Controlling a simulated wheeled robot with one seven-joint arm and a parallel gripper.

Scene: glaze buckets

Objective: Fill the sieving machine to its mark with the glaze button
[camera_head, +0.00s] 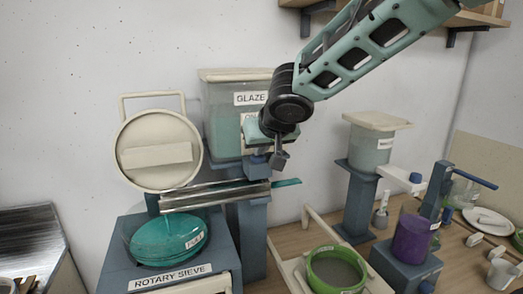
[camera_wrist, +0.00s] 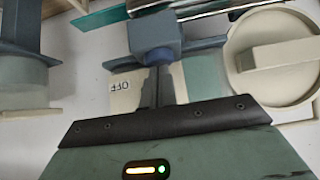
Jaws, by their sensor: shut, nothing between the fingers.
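The rotary sieve (camera_head: 170,275) stands at the left with its round cream lid (camera_head: 135,140) raised. Its bowl (camera_head: 150,248) holds teal glaze and bears a FULL label (camera_head: 193,241); I cannot tell exactly how the level sits against the mark. The glaze tank (camera_head: 222,125) is behind it, above a metal trough (camera_head: 215,196) that leads towards the bowl. My gripper (camera_head: 279,161) is shut and empty in front of the tank. In the wrist view its fingertips (camera_wrist: 160,68) meet or overlap a round blue button (camera_wrist: 160,56); contact is unclear.
A green bucket (camera_head: 336,268) stands on a cream stand at front centre. A purple container (camera_head: 412,239) and a second dispenser (camera_head: 370,150) are to the right. Small cups and dishes lie on the right bench. A shelf (camera_head: 470,20) hangs at upper right.

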